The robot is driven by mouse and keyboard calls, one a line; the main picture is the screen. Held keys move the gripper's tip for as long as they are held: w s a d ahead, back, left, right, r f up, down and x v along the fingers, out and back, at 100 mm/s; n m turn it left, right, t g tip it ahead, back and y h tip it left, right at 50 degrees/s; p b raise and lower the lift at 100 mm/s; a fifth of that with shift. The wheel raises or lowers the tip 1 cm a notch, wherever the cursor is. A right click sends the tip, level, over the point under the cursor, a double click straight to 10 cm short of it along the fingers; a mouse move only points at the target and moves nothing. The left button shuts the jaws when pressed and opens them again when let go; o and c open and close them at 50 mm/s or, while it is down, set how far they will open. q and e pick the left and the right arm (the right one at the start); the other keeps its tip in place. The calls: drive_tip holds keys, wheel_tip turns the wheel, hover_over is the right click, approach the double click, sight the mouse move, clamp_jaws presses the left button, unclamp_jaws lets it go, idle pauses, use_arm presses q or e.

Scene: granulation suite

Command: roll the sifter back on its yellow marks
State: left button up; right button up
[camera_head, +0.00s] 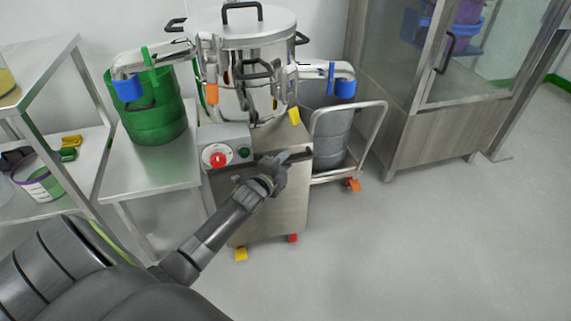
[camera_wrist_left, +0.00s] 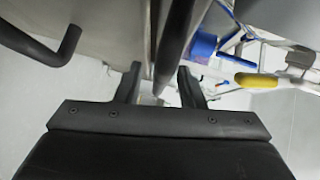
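The sifter (camera_head: 258,190) stands in the middle of the head view, a steel cabinket on castors with a round lidded drum (camera_head: 245,45) on top. A grey control box (camera_head: 226,150) with a red knob is at its left. A yellow piece (camera_head: 240,254) and a red one (camera_head: 293,238) show at its feet. No yellow floor marks can be made out. My left gripper (camera_head: 286,163) is at the sifter's front, by a dark bar. In the left wrist view its fingers (camera_wrist_left: 160,88) are apart, with a dark bar between or just beyond them; contact is unclear. My right gripper is out of view.
A green drum (camera_head: 155,110) stands on a steel table (camera_head: 150,172) at left. A grey drum (camera_head: 333,135) sits on a trolley (camera_head: 375,125) at right. A glass-doored cabinet (camera_head: 435,135) stands beyond. The floor (camera_head: 430,250) at front right is clear.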

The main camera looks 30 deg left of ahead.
use_arm(q)
drive_tip(key=shift+w, duration=0.25)
clamp_jaws()
drive_tip(key=shift+a, duration=0.1)
